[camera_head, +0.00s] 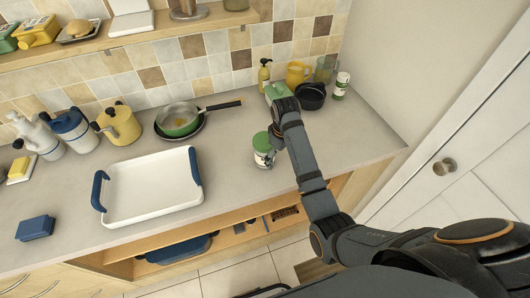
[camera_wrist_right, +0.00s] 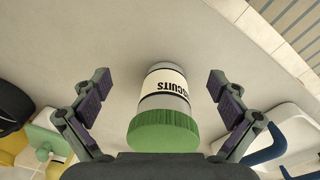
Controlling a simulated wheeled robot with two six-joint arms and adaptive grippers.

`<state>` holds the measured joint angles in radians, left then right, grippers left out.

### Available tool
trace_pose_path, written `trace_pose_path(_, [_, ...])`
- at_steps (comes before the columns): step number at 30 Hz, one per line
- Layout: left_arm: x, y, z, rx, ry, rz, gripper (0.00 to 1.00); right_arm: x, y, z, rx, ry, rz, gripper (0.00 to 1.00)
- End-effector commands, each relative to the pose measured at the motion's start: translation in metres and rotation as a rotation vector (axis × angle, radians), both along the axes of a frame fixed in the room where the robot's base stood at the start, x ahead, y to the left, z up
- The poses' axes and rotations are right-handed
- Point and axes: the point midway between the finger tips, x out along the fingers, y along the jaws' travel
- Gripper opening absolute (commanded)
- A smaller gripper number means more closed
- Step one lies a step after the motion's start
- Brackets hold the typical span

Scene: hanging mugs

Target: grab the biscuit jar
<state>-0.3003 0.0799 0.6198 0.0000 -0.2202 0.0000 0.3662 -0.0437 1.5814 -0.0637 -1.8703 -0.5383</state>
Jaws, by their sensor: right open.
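The biscuit jar (camera_head: 264,158) stands upright on the grey counter, to the right of the white tray. It has a green lid and a white label. In the right wrist view the jar (camera_wrist_right: 163,83) lies between the two fingers, with its label reading upside down and its green lid nearest the camera. My right gripper (camera_wrist_right: 160,90) is open around the jar, with a gap on both sides and no contact visible. In the head view my right gripper (camera_head: 276,138) is mostly hidden by my arm, just right of the jar. My left gripper is not in view.
A white tray with blue handles (camera_head: 152,188) lies left of the jar. A pan (camera_head: 178,121), a yellow kettle (camera_head: 120,124) and a black pot (camera_head: 311,96) stand further back. A green-lidded container (camera_head: 341,85) is at the back right. The counter around the jar is clear.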

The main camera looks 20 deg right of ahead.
Motion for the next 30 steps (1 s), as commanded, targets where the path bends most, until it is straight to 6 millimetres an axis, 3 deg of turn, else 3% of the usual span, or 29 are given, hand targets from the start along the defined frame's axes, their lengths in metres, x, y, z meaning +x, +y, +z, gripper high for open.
trace_pose_path(1, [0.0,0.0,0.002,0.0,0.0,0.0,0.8,0.018,0.008,0.025,0.006,0.009,0.049,0.98])
trace_pose_path(3, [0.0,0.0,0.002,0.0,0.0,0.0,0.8,0.033,0.017,0.047,0.009,0.037,0.117,0.98])
trace_pose_path(10, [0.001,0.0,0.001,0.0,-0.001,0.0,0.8,0.055,0.031,0.079,0.01,0.08,0.228,0.98])
trace_pose_path(16, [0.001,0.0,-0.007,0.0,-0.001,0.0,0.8,0.056,0.032,0.072,0.01,0.081,0.232,0.98])
trace_pose_path(24, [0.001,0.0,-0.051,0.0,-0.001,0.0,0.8,0.056,0.032,0.027,0.01,0.08,0.23,0.98])
trace_pose_path(30, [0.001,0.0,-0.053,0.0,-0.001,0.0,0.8,0.056,0.032,0.026,0.01,0.079,0.229,0.98])
